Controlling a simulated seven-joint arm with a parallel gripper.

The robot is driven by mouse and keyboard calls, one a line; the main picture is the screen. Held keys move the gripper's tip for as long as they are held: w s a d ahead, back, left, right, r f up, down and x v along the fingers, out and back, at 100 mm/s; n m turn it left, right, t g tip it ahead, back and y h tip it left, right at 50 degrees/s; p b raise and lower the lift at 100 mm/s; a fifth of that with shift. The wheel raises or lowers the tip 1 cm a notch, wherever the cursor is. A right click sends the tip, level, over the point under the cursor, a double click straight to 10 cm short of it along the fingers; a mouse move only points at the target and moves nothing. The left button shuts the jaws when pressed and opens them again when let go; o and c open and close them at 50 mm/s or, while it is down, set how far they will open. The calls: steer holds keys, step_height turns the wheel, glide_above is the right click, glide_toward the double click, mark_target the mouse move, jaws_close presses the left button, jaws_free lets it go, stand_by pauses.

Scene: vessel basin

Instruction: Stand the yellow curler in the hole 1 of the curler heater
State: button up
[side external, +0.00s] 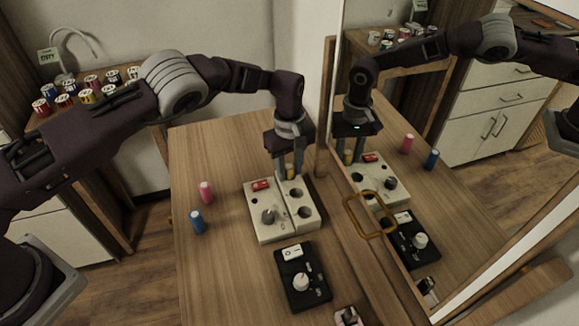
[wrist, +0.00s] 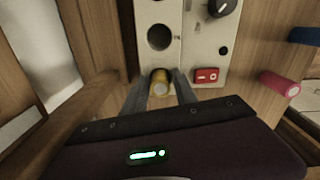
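The yellow curler (wrist: 160,82) is upright between the two fingers of my gripper (wrist: 160,90), which appear to press on its sides. In the side external view, my gripper (side external: 289,172) points straight down over the far end of the cream curler heater (side external: 262,205), with a bit of the yellow curler (side external: 290,175) showing between the fingers. The heater (wrist: 208,45) has a row of round holes; two empty ones show nearer the camera. The curler's lower end is hidden, so I cannot tell how far it sits in the far hole.
A pink curler (side external: 206,192) and a blue curler (side external: 197,221) stand on the wooden table (side external: 205,150) left of the heater. A black control box (side external: 302,278) lies in front. A mirror (side external: 450,150) stands close on the right. The heater carries a red switch (side external: 261,186) and a knob (side external: 268,216).

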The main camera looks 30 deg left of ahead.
mark_target(289, 167)
steer(key=shift+o, duration=0.7)
step_height(289, 167, up, 12)
steer(key=shift+r, duration=0.15)
steer(key=shift+r, duration=0.1)
